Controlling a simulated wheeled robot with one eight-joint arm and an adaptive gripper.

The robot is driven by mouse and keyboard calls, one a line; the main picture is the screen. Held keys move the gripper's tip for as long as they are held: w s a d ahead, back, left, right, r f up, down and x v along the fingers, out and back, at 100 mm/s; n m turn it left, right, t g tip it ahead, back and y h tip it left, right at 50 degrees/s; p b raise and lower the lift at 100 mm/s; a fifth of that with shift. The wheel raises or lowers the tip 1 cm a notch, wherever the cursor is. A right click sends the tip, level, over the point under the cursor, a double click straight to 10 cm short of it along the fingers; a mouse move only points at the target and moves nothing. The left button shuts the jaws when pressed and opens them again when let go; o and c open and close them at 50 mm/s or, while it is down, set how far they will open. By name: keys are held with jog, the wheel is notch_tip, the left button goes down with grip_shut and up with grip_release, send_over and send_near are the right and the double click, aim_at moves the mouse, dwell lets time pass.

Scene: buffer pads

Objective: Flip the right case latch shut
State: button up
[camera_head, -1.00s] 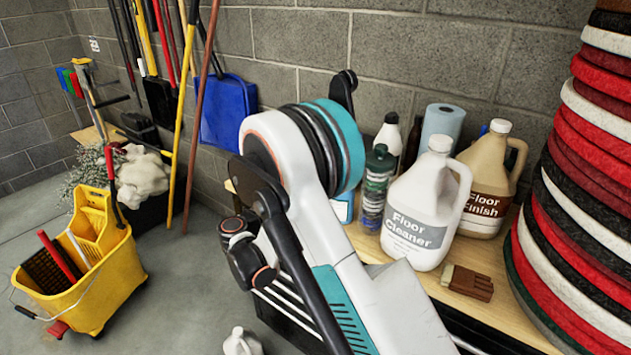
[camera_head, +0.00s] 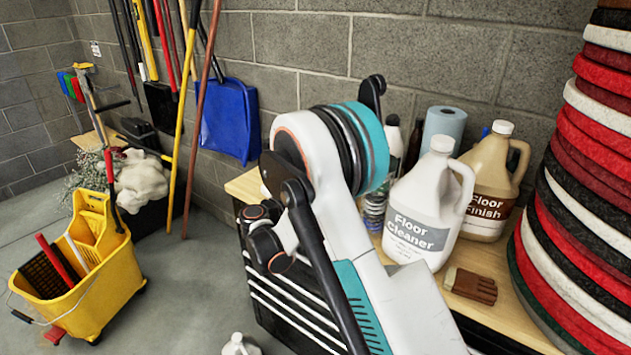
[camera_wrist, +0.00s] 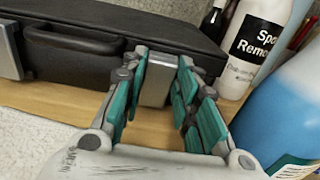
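The black case (camera_wrist: 120,32) lies on the wooden surface at the top of the wrist view, with its handle (camera_wrist: 75,40) toward me. The right case latch (camera_wrist: 158,82) is a grey metal plate on the case's front, standing out toward me. My gripper (camera_wrist: 161,62) is open, its teal-padded fingers on either side of this latch. I cannot tell whether either finger touches it. Another latch (camera_wrist: 9,55) is at the left edge. In the head view, my arm hides the gripper and the case.
A Spot Remover bottle (camera_wrist: 252,45) and a blue bottle (camera_wrist: 285,110) stand right of my gripper. The head view shows a Floor Cleaner jug (camera_head: 420,215), a Floor Finish jug (camera_head: 490,185), a brush (camera_head: 470,285) and stacked pads (camera_head: 590,210). A yellow mop bucket (camera_head: 85,285) stands left.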

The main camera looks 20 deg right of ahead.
jog(key=shift+w+d+r+g+y+p, duration=0.15)
jog(key=shift+d+r+g+y+p, duration=0.2)
jog(key=shift+p, duration=0.3)
jog(key=shift+w+d+g+y+p, duration=0.1)
jog(key=shift+w+g+y+p, duration=0.05)
jog(key=shift+g+y+p, duration=0.35)
jog(key=o, duration=1.1)
jog(key=shift+c, duration=0.2)
jog(key=shift+f+t, duration=0.1)
jog(key=shift+t, duration=0.15)
